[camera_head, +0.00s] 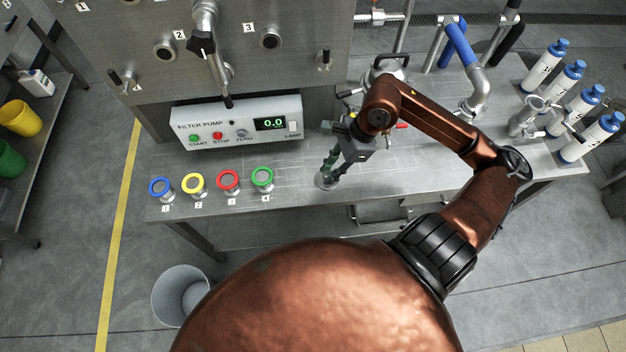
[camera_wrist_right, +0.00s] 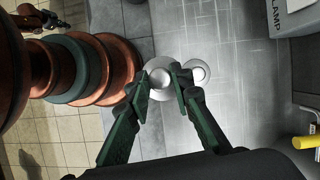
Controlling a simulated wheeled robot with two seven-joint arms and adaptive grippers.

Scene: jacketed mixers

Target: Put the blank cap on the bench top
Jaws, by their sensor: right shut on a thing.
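The blank cap, a round silver disc with a paler raised centre, shows at the tips of my right gripper (camera_head: 328,172) in the head view (camera_head: 323,182). It is over the bench top (camera_head: 420,170) near its front edge. In the right wrist view the cap (camera_wrist_right: 159,80) sits between the green fingers of my right gripper (camera_wrist_right: 166,76), which are shut on it. I cannot tell whether its underside touches the bench. A second pale round piece (camera_wrist_right: 200,72) shows just right of the fingers in the wrist view.
Several colour-ringed fittings, such as the green one (camera_head: 262,178), stand along the bench front to the left. The filter pump box (camera_head: 237,122) is behind them. Blue-capped bottles (camera_head: 592,135) stand at the right. Bare bench lies between the green ring and my gripper.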

